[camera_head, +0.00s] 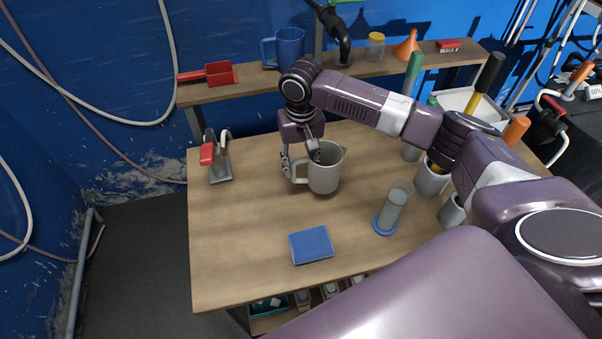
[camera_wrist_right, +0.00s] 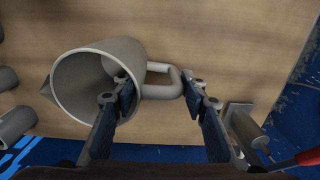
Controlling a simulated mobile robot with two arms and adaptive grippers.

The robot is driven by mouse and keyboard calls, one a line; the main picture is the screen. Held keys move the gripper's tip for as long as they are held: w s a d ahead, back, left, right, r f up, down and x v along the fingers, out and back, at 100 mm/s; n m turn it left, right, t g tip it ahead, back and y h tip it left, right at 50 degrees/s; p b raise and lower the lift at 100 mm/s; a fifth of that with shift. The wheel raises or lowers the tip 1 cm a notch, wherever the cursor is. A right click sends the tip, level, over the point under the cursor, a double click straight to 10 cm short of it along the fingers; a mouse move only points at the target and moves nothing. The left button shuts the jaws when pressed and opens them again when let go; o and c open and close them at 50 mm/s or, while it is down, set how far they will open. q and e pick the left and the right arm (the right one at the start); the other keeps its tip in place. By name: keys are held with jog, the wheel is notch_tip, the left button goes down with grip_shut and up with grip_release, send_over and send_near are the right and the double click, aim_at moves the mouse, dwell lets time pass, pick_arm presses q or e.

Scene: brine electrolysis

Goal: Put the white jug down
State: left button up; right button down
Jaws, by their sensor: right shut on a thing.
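The white jug (camera_head: 324,172), greyish in this light, is upright at the middle of the wooden table, its handle toward the left of the head view. My right gripper (camera_head: 301,157) reaches down to the handle side and is shut on the handle. In the right wrist view the jug (camera_wrist_right: 85,88) shows its open mouth, and the handle passes between the fingers of my right gripper (camera_wrist_right: 160,100). I cannot tell whether the jug's base touches the table or hangs slightly above it. My left gripper is not in view.
A blue block (camera_head: 311,245) lies in front of the jug. A cylinder on a blue base (camera_head: 384,226) stands to the right, near grey cups holding tools (camera_head: 430,182). A red-handled metal device (camera_head: 218,165) stands left. The table (camera_head: 235,250) is clear at front left.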

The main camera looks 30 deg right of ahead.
notch_tip(320, 180, down, 5)
jog(key=shift+p, duration=0.35)
jog(key=c, duration=1.2)
grip_release()
jog(key=shift+f, duration=0.15)
jog(key=shift+o, duration=0.2)
notch_tip(320, 180, up, 12)
jog(key=shift+r+b, duration=0.2)
jog(key=shift+b, duration=0.8)
